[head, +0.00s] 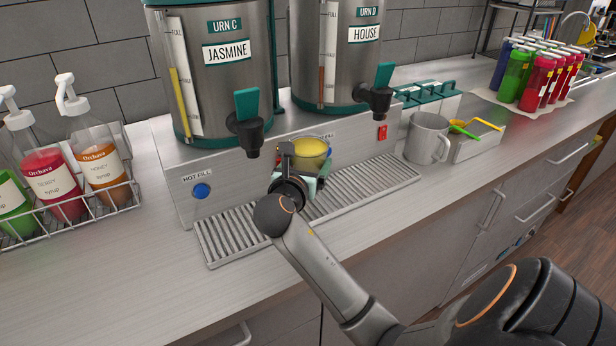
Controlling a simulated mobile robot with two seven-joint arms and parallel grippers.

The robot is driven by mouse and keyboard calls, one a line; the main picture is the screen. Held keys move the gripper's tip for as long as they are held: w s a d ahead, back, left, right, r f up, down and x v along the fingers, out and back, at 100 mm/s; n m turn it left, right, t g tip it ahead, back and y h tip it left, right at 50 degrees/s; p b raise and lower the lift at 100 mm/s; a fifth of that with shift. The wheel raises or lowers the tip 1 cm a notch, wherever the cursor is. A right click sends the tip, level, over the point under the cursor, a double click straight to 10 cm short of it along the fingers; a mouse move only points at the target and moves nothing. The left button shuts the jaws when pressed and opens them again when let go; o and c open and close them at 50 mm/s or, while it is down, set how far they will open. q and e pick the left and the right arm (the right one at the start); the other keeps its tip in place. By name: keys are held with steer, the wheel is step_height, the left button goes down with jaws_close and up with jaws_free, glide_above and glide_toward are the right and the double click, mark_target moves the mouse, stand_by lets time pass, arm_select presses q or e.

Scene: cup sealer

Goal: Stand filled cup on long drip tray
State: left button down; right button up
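A cup with yellow contents (312,152) is in front of the urn stand, above the middle of the long drip tray (372,183). Its rim faces up and it looks roughly upright. My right gripper (302,172), whose arm comes in from the lower right, is around the cup and appears shut on it. The gripper and wrist hide the cup's lower part, so I cannot tell whether its base touches the tray slats. My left gripper is not in view.
Urn C (222,88) and urn D (345,40) stand behind, their taps (248,125) overhanging the tray side. A grey pitcher (427,138) stands right of the tray. A syrup rack (75,215) is at left. Counter between rack and tray is clear.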

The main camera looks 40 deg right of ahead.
steer(key=shift+w+d+f, duration=0.1)
steer(key=shift+f, duration=0.8)
steer(key=shift+w+d+f, duration=0.1)
steer(key=shift+f, duration=0.75)
steer(key=shift+f, duration=0.1)
steer(key=o, duration=1)
steer(key=shift+a+f, duration=0.1)
steer(key=shift+o, duration=0.2)
steer(key=v, duration=1.2)
steer(key=shift+r, duration=0.2)
